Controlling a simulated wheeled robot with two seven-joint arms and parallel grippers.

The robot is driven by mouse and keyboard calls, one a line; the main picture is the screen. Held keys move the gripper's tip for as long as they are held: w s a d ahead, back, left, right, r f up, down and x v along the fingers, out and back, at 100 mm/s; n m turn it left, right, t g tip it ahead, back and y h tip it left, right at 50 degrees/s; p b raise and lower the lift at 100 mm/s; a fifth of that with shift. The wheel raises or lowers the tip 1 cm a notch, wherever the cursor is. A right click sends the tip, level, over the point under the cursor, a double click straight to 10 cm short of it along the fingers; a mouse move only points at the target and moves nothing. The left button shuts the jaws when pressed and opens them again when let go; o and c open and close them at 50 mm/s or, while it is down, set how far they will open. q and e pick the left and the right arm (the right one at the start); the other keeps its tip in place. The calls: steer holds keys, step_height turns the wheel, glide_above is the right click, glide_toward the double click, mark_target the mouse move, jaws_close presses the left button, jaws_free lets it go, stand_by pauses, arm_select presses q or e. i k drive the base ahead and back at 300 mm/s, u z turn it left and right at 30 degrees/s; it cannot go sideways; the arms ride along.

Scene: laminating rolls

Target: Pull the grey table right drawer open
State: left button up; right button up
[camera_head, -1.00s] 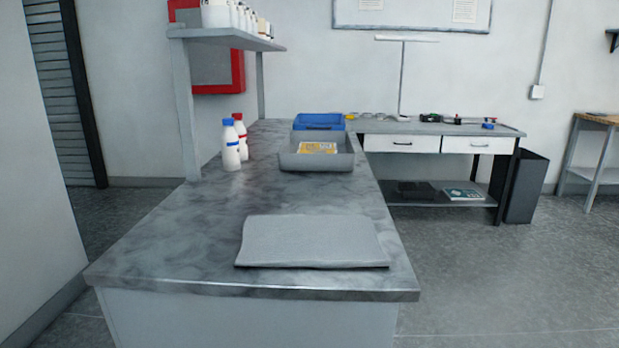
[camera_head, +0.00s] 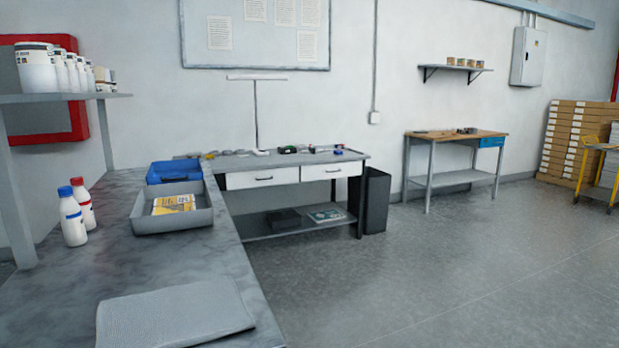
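The grey table (camera_head: 352,155) stands against the back wall, beyond the long counter. It has two white drawer fronts with dark handles. The right drawer (camera_head: 325,172) looks shut, and so does the left drawer (camera_head: 262,178). Small items lie on the table top, too small to tell apart. A lower shelf (camera_head: 290,226) holds a dark box and a flat green and white item. Neither of my grippers is in view.
A long grey counter (camera_head: 75,268) fills the left front, with a grey tray (camera_head: 172,222), blue box (camera_head: 173,171), grey mat (camera_head: 172,315) and two bottles. A dark bin (camera_head: 375,200) stands right of the table. A wooden-topped workbench (camera_head: 455,134) is farther right. Floor (camera_head: 420,275) is clear at right.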

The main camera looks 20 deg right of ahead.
mark_target(339, 169)
steer(key=z, duration=1.8)
steer(key=i, duration=3)
steer(key=u, duration=0.9)
steer(key=i, duration=4)
steer(key=u, duration=1.45)
steer(key=i, duration=0.5)
steer(key=z, duration=0.1)
